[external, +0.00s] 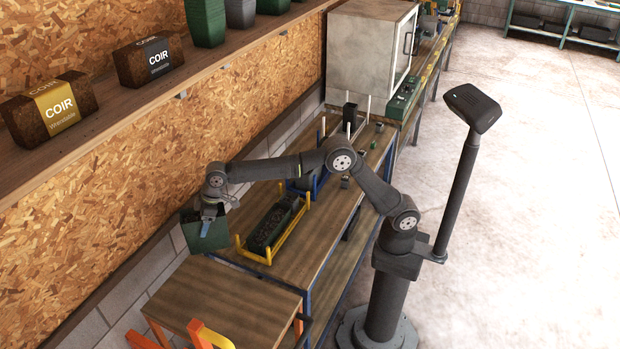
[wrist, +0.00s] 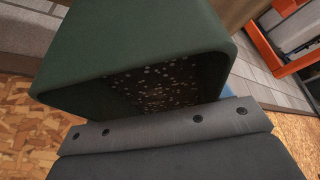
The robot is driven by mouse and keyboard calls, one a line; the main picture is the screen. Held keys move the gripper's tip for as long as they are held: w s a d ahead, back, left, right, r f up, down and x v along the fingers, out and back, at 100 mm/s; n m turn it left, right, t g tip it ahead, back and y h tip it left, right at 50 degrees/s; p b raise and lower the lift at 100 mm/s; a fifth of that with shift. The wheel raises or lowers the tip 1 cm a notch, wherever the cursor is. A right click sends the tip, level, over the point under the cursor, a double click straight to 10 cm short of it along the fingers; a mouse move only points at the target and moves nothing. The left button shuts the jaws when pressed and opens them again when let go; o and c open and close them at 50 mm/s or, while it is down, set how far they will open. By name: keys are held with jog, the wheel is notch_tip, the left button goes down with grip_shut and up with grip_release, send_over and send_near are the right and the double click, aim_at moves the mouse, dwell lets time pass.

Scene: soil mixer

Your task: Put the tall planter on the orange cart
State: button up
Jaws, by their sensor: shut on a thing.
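The tall planter, dark green (external: 203,236), is in my gripper (external: 211,211) near the wall, off the bench's left end. In the wrist view the planter (wrist: 120,50) fills the upper middle, tilted in the picture, with dark, white-flecked soil at its open mouth. My gripper (wrist: 165,128) is shut on the planter near its rim; the fingertips are partly hidden. The orange cart (external: 225,295), with a brown wooden top and orange frame, stands at the lower left; its top looks bare. The planter appears apart from it, up and left in the picture. An orange frame (wrist: 272,50) shows at the wrist view's upper right.
The chipboard wall (external: 130,190) is close to my gripper. A shelf (external: 165,95) with coir blocks runs above.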

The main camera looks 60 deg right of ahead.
jog(key=s+a+f, duration=0.4)
jog(key=a+f, duration=0.7)
jog(key=a, duration=0.2)
jog(key=shift+a, duration=0.15)
jog(key=shift+s+f, duration=0.1)
jog(key=shift+f, duration=0.15)
jog(key=o, duration=1.3)
jog(key=shift+f, duration=0.1)
jog(key=v, duration=1.2)
jog(key=shift+r, duration=0.25)
